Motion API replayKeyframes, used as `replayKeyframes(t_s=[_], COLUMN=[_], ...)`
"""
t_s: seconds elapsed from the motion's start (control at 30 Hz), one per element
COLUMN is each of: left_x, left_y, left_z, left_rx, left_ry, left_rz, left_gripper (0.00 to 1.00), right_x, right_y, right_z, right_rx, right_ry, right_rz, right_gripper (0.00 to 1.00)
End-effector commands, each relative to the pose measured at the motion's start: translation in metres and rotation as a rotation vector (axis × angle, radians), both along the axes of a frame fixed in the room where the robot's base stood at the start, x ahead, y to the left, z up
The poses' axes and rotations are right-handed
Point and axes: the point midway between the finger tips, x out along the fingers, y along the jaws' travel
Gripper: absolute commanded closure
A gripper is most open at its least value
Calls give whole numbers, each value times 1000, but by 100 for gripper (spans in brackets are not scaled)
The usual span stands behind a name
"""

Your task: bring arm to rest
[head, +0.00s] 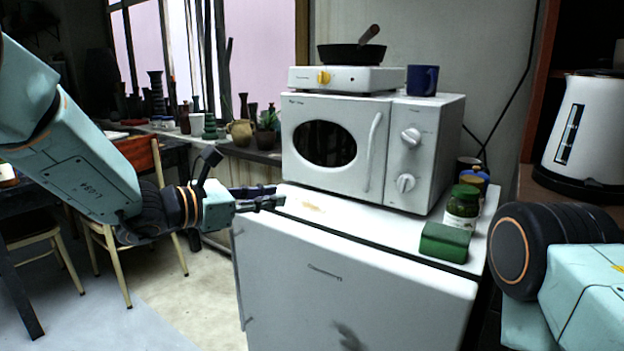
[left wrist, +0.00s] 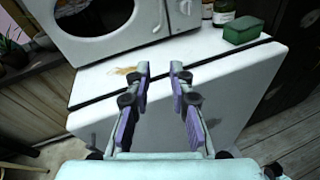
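My left arm comes in from the left in the head view. Its gripper (head: 262,198) is at the left front edge of the white fridge top, pointing right. In the left wrist view the two fingers of the left gripper (left wrist: 160,72) are apart with nothing between them, above the fridge's front edge. The gripper is open and empty. Part of my right arm (head: 580,265) shows at the lower right of the head view, but its gripper is out of view.
A white fridge (head: 350,290) bears a microwave (head: 370,145), a green sponge (head: 446,242) and a green-lidded jar (head: 462,205). A hot plate with a pan (head: 350,53) and a blue mug (head: 422,80) stand on the microwave. A kettle (head: 590,135) stands right. A chair (head: 140,155) is left.

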Motion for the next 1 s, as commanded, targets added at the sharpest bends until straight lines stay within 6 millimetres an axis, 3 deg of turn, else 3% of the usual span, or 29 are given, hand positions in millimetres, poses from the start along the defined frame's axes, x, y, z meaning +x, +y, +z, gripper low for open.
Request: replayKeyframes(t_s=[0.17, 0.33, 0.47, 0.6, 0.8, 0.9, 1.0], left_x=[-16, -48, -89, -141, -207, -234, -262], left_y=[7, 29, 61, 108, 167, 182, 185], left_z=[-54, -120, -183, -244, -300, -319, -335], left_rx=[234, 536, 836, 1181, 1600, 1747, 1838], left_ry=[61, 125, 174, 191, 85, -34, -192], left_rz=[-35, -112, -225, -408, -751, -938, -1124], left_gripper=[78, 78, 78, 78, 78, 78, 78], right_x=[0, 0, 0, 0, 0, 0, 0], right_y=[0, 0, 0, 0, 0, 0, 0], right_z=[0, 0, 2, 4, 9, 11, 14], right_rx=[0, 0, 0, 0, 0, 0, 0], right_ry=[0, -1, -1, -1, 0, 0, 0], right_rz=[0, 0, 0, 0, 0, 0, 0], right_gripper=[100, 100, 100, 100, 100, 100, 100])
